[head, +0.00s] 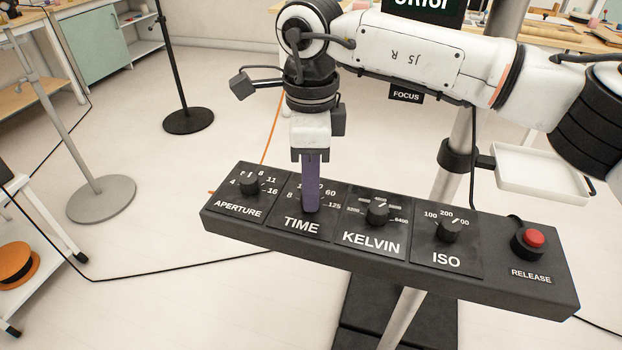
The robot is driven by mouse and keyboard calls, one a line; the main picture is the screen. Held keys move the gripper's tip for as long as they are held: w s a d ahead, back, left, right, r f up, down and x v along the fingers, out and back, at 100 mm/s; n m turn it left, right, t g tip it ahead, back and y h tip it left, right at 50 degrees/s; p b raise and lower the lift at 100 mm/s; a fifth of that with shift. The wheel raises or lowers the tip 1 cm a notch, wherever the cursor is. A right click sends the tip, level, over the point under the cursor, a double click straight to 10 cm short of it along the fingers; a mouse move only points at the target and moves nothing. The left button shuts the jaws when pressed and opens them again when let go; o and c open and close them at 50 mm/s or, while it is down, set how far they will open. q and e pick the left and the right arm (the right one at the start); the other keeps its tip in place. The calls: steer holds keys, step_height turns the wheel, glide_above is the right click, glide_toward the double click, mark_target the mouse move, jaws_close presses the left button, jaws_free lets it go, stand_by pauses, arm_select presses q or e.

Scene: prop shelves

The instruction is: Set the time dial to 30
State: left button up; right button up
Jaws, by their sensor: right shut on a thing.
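A dark control panel (330,250) spans the middle of the head view. It carries dials marked APERTURE (249,185), TIME, KELVIN (378,212) and ISO (449,230). My right gripper (310,208) points straight down onto the TIME section (302,224), shut on the time dial. Its purple fingers hide the dial and its pointer, so I cannot read the setting. The marks 8, 60 and 125 show around it; others are partly covered. My left gripper is out of view.
A red release button (534,238) sits at the panel's right end. A white tray (540,170) is behind the panel at right. Stands with round bases (188,121) and black cables lie on the pale floor at left. An orange reel (16,264) is at far left.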

steer(key=n, duration=0.3)
steer(key=shift+r, duration=0.15)
steer(key=shift+n+p, duration=0.35)
steer(key=shift+n, duration=0.75)
steer(key=o, duration=1)
steer(key=shift+o, duration=0.2)
step_height(320, 180, up, 10)
steer(key=shift+p, duration=0.3)
steer(key=shift+r, duration=0.1)
